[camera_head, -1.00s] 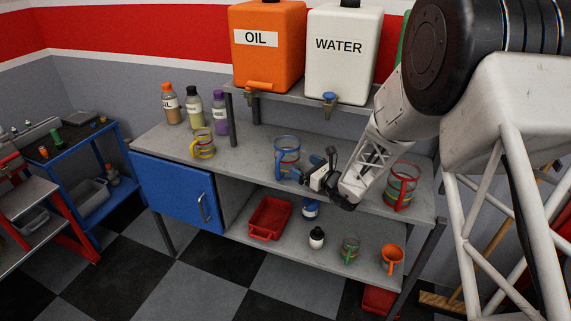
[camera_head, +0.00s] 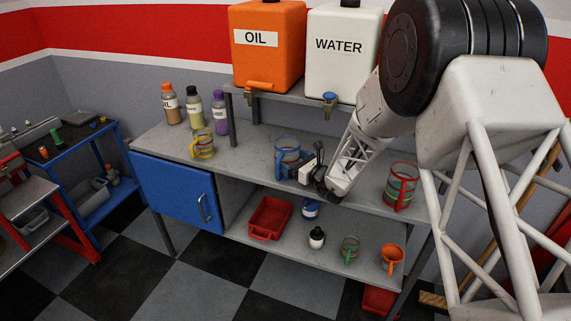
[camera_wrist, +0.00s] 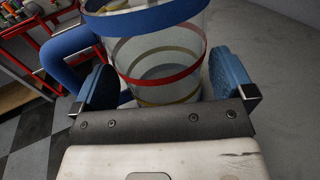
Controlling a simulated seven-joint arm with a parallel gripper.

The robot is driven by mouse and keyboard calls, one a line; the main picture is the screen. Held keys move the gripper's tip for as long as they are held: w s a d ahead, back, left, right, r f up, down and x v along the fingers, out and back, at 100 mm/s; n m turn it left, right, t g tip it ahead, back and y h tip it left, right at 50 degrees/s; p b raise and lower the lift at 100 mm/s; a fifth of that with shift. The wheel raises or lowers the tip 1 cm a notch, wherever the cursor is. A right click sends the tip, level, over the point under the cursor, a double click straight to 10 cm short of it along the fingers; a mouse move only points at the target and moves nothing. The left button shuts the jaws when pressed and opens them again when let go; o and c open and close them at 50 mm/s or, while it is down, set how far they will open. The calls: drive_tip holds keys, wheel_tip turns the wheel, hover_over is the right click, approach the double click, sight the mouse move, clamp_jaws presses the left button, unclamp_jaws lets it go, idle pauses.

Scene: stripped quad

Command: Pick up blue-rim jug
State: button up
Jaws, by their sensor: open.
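The blue-rim jug (camera_head: 287,150) stands upright on the grey workbench below the shelf. It is clear, with a blue rim and handle and coloured bands. In the wrist view the jug (camera_wrist: 158,52) fills the upper middle, with its blue handle at the left. My gripper (camera_head: 308,168) is at the jug's right side in the head view. In the wrist view my gripper (camera_wrist: 165,85) is open, its blue pads on either side of the jug's near part. The left pad is close to the handle. I cannot tell whether either pad touches the jug.
A yellow-handled jug (camera_head: 203,143) and several bottles (camera_head: 196,108) stand left on the bench (camera_head: 250,152). A red-handled jug (camera_head: 401,186) stands right. The orange OIL tank (camera_head: 266,45) and white WATER tank (camera_head: 340,52) sit above. The lower shelf holds a red tray (camera_head: 269,217) and cups.

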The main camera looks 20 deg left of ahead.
drive_tip(key=shift+x, duration=1.35)
drive_tip(key=c, duration=0.8)
